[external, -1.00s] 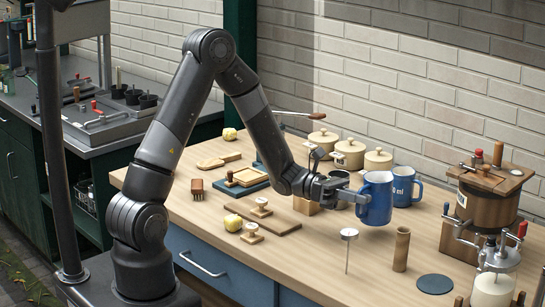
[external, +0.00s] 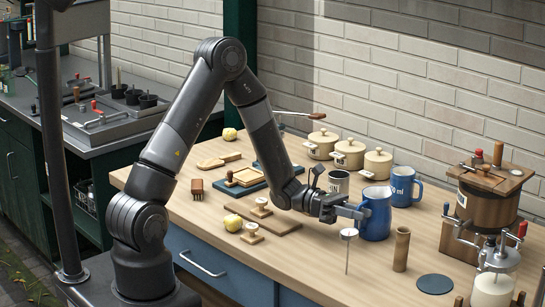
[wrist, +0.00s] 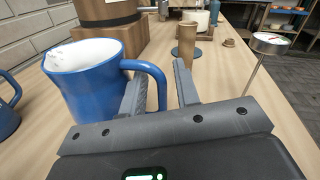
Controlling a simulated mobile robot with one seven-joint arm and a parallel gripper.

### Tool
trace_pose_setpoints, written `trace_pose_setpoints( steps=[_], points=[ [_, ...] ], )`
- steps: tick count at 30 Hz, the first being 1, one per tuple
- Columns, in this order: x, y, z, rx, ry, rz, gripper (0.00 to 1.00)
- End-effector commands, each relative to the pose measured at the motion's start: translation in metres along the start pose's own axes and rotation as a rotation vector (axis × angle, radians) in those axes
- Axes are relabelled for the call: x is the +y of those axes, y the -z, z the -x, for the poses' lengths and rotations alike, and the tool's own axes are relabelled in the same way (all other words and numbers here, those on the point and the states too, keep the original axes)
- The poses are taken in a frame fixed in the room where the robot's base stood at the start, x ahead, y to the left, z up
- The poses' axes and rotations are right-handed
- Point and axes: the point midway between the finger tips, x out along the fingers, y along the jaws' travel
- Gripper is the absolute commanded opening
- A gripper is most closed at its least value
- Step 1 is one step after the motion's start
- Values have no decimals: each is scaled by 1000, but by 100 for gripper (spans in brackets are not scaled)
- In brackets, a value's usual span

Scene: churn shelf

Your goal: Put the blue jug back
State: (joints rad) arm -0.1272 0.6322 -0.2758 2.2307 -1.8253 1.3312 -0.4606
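A blue jug (external: 376,218) with a pale inside stands upright on the wooden bench, apparently resting on it. In the wrist view the same jug (wrist: 90,92) is at left, its handle pointing towards my gripper (wrist: 160,85). My gripper's fingers are apart, one on each side of the handle's outer part; contact is unclear. In the external view my gripper (external: 352,212) is just left of the jug. A second blue jug (external: 403,187) with white lettering stands behind it, and its edge shows in the wrist view (wrist: 7,112).
A thermometer-like probe (external: 348,235) and wooden cylinder (external: 401,250) stand in front of the jug. A dark blue disc (external: 434,284) lies front right. The wooden churn (external: 488,205) is at right. A grey can (external: 338,182) and cream pots (external: 348,153) stand behind my gripper.

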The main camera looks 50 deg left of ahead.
Motion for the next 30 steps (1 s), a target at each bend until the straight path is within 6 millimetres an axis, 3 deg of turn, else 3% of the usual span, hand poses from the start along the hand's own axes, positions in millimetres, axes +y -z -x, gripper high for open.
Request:
trace_pose_setpoints(
  steps=[11, 24, 30],
  points=[
    [0, -2, 3, 0, -2, 0, 33],
    [0, -2, 89, 0, -4, 1, 33],
    [0, -2, 114, 0, -2, 0, 33]
  ],
)
